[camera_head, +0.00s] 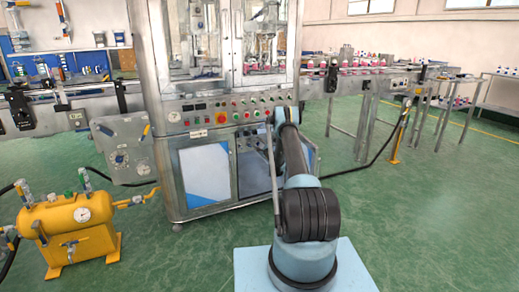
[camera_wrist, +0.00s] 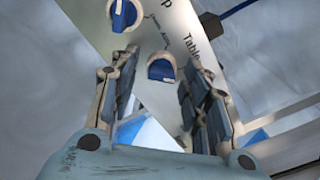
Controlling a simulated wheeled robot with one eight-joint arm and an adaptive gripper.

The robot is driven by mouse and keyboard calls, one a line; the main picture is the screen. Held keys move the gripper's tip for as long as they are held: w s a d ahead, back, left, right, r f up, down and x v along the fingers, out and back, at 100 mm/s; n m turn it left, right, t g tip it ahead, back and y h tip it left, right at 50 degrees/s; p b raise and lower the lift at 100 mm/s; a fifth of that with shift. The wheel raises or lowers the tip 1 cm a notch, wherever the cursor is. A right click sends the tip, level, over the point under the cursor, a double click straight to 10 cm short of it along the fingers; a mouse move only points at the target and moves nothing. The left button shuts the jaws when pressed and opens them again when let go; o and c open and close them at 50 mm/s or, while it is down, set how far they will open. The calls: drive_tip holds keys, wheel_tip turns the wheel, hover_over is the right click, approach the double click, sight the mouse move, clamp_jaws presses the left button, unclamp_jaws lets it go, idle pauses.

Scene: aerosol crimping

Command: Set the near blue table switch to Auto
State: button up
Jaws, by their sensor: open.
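In the wrist view, a blue rotary switch (camera_wrist: 161,69) sits on a white panel plate (camera_wrist: 175,30), with the word "Table" printed beside it. A second blue switch (camera_wrist: 123,15) is above and to the left, with small lettering near it. My gripper (camera_wrist: 162,72) is open, with one finger on each side of the lower switch. Contact with the switch cannot be told. The lower switch's set position is not clear. In the head view my arm reaches to the machine's front panel (camera_head: 215,113), and its end hides the switches there.
The machine's panel carries several coloured buttons left of my arm. A yellow tank (camera_head: 68,228) with valves stands at the left. A conveyor (camera_head: 370,78) with bottles runs to the right.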

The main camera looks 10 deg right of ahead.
clamp_jaws()
drive_tip(key=shift+n, duration=0.3)
drive_tip(key=n, duration=1.7)
idle(0.4)
drive_tip(key=shift+d+n, duration=0.1)
drive_tip(key=shift+n, duration=0.2)
